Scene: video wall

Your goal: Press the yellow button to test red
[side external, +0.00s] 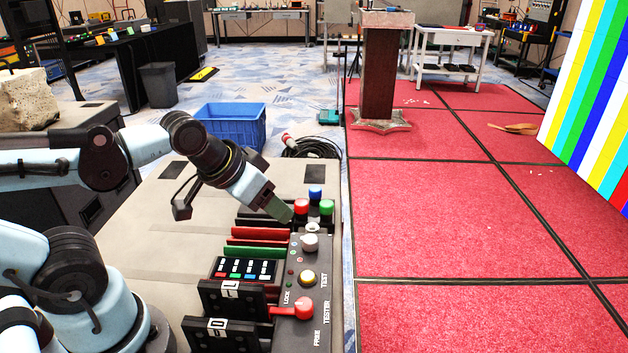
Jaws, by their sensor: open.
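The yellow button (308,277) sits on the dark tester panel (311,258), beside the printed word TEST. A red lever (296,308) is below it, by the words LOCK, FREE and TESTER. A grey knob (310,243) is above it. Red (301,206), blue (316,193) and green (326,207) round caps stand at the panel's far end. My gripper (284,213) is open and is close to the red cap, up and left of the yellow button. I cannot tell whether it touches anything. It looks empty.
Red and green slabs (256,252) and a box with coloured keys (243,270) lie left of the panel. Black letter blocks (232,301) stand at the near side. A blue crate (232,127) and coiled cable (311,147) are beyond. The tabletop (150,235) is clear on the left.

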